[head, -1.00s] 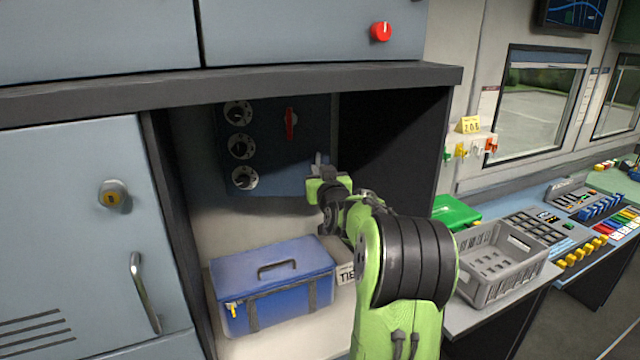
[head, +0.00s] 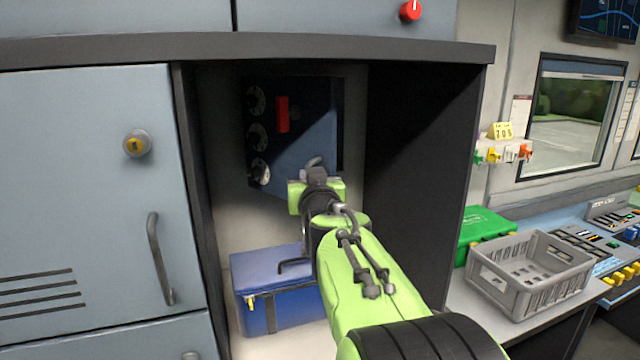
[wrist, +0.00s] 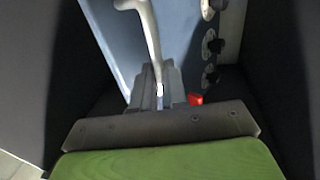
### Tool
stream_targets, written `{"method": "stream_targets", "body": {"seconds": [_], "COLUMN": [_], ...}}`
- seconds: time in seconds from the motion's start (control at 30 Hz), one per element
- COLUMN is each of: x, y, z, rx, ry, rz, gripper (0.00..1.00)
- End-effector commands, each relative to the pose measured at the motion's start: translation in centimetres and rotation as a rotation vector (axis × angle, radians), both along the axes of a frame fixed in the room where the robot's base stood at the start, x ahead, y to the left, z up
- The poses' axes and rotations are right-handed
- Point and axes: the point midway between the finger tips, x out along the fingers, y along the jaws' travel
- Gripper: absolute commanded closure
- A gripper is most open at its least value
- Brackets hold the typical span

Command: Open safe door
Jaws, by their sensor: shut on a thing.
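The safe door (head: 300,150) is a dark blue panel inside the cabinet recess. It stands at an angle, swung outward. It carries several dials (head: 258,135) on its left side and a red lever (head: 282,114). A silver handle (head: 314,161) sits low on it; the handle also shows in the wrist view (wrist: 150,35). My gripper (wrist: 158,92) is shut on the handle near its end. In the head view, my green gripper (head: 316,178) hides part of the handle and the door's lower right.
A blue toolbox (head: 270,300) stands below the safe, partly behind my arm. The recess's dark side wall (head: 420,140) is close on the right. A grey cabinet door (head: 80,190) is at left. A grey crate (head: 530,275) and green case (head: 482,232) sit right.

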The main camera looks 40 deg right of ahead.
Motion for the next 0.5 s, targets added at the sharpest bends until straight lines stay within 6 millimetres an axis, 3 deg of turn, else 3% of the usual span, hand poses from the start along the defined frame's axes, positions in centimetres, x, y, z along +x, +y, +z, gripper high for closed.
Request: {"method": "stream_targets", "body": {"seconds": [0.03,0.4,0.43,0.5], "x": [0.44,0.48,0.48,0.43], "y": [0.73,0.82,0.81,0.73], "z": [0.26,0.48,0.49,0.44], "rx": [-0.003,-0.005,-0.006,-0.005], "ry": [-0.007,-0.010,-0.011,-0.010], "rz": [0.019,0.020,0.020,0.018], "gripper": [1.00,1.00,0.83,0.72]}}
